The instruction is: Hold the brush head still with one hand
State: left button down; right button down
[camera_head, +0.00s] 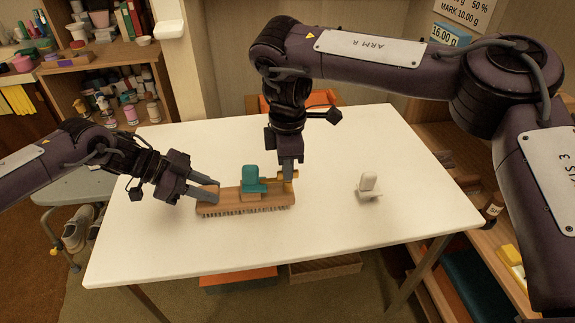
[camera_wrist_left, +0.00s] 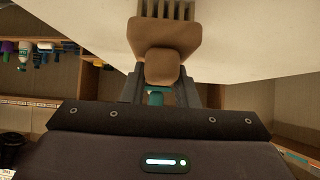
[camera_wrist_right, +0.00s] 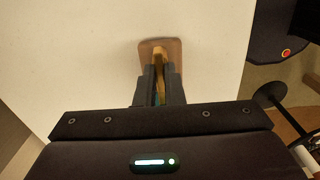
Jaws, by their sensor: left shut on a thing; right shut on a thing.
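The wooden brush head (camera_head: 222,203) lies lengthwise on the white table, bristles downward. It also shows in the left wrist view (camera_wrist_left: 165,35). My left gripper (camera_head: 205,190) is shut on its left end, where a rounded wooden part (camera_wrist_left: 162,67) sits between the fingers. A teal upright piece (camera_head: 250,178) stands on the middle of the brush head. My right gripper (camera_head: 288,178) points down at the right end and is shut on a narrow yellow piece (camera_head: 272,182). This piece also shows between the fingers in the right wrist view (camera_wrist_right: 159,68); its far extent is hidden.
The table's front and right are otherwise clear. Shelves with jars (camera_head: 118,100) stand behind left; a wooden shelf unit (camera_head: 478,215) stands at the right.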

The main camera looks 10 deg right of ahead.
pick_arm(q)
jog(key=shift+s+a+f, duration=0.1)
jog(key=shift+a+f, duration=0.1)
jog(key=shift+f, duration=0.2)
pick_arm(e)
jog(key=shift+d, duration=0.1)
jog(key=c, duration=1.5)
grip_release()
notch_tip(320, 180, up, 12)
jog(key=shift+s+r, duration=0.1)
pick_arm(q)
jog(key=c, duration=1.1)
grip_release()
jog(key=shift+r, duration=0.1)
jog(key=shift+o, duration=0.2)
